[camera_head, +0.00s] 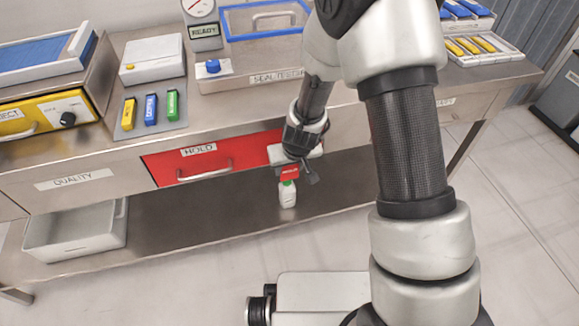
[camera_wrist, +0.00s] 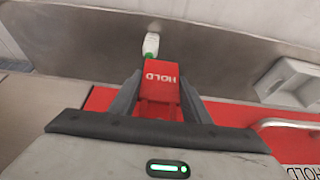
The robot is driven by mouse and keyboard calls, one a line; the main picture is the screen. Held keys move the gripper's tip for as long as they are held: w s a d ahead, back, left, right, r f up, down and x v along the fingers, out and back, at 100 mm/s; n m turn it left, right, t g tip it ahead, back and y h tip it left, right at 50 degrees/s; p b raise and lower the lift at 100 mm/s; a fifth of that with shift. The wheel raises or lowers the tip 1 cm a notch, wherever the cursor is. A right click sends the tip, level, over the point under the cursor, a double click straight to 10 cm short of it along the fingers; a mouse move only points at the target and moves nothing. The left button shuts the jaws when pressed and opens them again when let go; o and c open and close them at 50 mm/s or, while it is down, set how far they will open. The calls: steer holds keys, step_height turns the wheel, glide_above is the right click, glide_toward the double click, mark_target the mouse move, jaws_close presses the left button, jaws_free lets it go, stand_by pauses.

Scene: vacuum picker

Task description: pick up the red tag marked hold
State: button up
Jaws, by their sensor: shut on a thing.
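The red tag marked HOLD (camera_wrist: 160,76) is between the two dark fingers of my gripper (camera_wrist: 160,98) in the wrist view, and its lettering appears upside down there. My gripper is shut on it. In the head view the red tag (camera_head: 289,173) shows small below my gripper (camera_head: 291,168), in front of the bench's drawer fronts. Part of the tag is hidden by the fingers.
A white bottle with a green cap (camera_head: 287,194) stands on the lower shelf, below the tag in the picture. The red HOLD drawer (camera_head: 212,161) with its bar handle is just left of my gripper. A grey bin (camera_head: 75,236) sits at the shelf's left end. The shelf between is clear.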

steer(key=shift+r+p, duration=0.3)
steer(key=shift+r, duration=0.4)
steer(key=s+d+p, duration=0.2)
steer(key=s+p, duration=0.3)
steer(key=s, duration=0.3)
steer(key=s+d+p, duration=0.3)
steer(key=s+p, duration=0.2)
steer(key=s, duration=0.4)
steer(key=shift+s+p, duration=0.15)
steer(key=shift+p, duration=0.25)
